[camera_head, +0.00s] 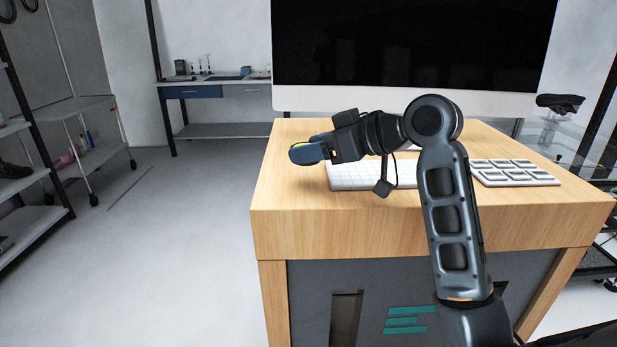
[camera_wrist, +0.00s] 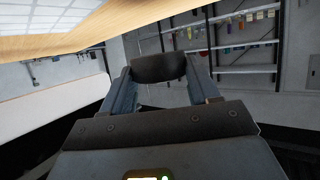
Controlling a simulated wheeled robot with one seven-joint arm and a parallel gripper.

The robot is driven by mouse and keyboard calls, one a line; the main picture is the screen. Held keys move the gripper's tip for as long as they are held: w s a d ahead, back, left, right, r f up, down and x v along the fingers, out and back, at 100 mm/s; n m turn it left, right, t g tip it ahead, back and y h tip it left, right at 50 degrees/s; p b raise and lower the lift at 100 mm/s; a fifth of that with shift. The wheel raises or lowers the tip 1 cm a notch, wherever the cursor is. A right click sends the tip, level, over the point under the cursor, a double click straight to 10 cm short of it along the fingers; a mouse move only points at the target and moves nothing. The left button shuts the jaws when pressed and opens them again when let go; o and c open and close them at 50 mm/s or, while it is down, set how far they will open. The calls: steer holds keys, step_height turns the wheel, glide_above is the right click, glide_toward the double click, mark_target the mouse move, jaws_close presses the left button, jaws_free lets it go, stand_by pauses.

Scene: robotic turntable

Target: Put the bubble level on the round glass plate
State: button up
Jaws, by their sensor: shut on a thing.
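My gripper (camera_head: 305,151) is held out to the left above the wooden desk, in front of the big screen. In the wrist view its two blue-grey fingers are shut on a dark, rounded thing (camera_wrist: 158,68), which I take to be the bubble level. A small yellow-green spot shows at the fingertips in the head view. The held thing is clear of the desk top. I cannot make out the round glass plate in either view.
The wooden desk (camera_head: 285,220) bears a white keyboard (camera_head: 350,177) under my arm and a large dark screen (camera_head: 410,45) behind it. A wire-legged shelf (camera_head: 85,110) and a metal rack (camera_head: 30,150) stand left. Open grey floor (camera_head: 180,230) lies between.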

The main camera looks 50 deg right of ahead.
mark_target(307, 192)
steer(key=shift+a+f, duration=0.7)
steer(key=shift+a, duration=0.35)
steer(key=shift+f+b, duration=0.65)
steer(key=shift+f, duration=1.3)
steer(key=shift+f, duration=0.1)
steer(key=o, duration=1.1)
